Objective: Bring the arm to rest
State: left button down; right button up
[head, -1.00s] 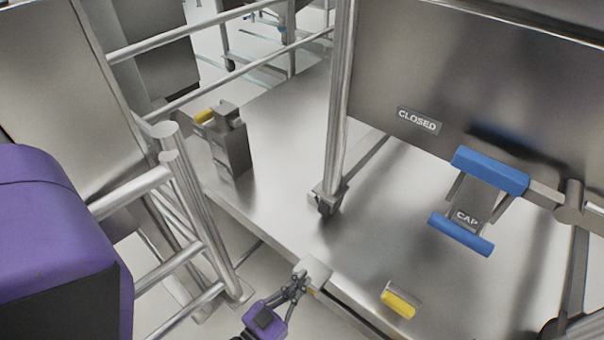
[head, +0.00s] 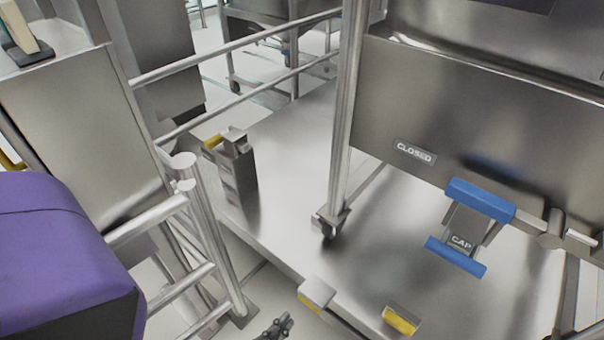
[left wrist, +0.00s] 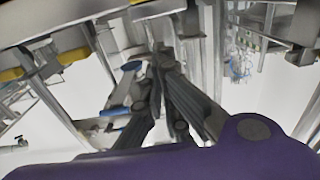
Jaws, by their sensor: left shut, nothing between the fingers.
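My left gripper (head: 280,326) shows only at the bottom edge of the head view, a little below the platform's front edge. It is shut and empty, and the rest of its arm is cut off by the picture's edge. In the left wrist view its dark fingers (left wrist: 163,55) come together near the middle, with nothing between them. A small metal block with a yellow face (head: 315,293) sits on the platform edge just above the gripper, apart from it. My right gripper is not in view.
A steel platform (head: 285,215) carries a wheeled bin (head: 450,110) labelled CLOSED, with a blue-handled CAP fitting (head: 467,227). Another yellow-faced block (head: 401,320) sits to the right. A metal post block (head: 238,175) stands at left, near tubular railings (head: 205,240).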

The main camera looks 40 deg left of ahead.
pick_arm(q)
jog(key=shift+s+f, duration=0.15)
jog(key=shift+s, duration=0.35)
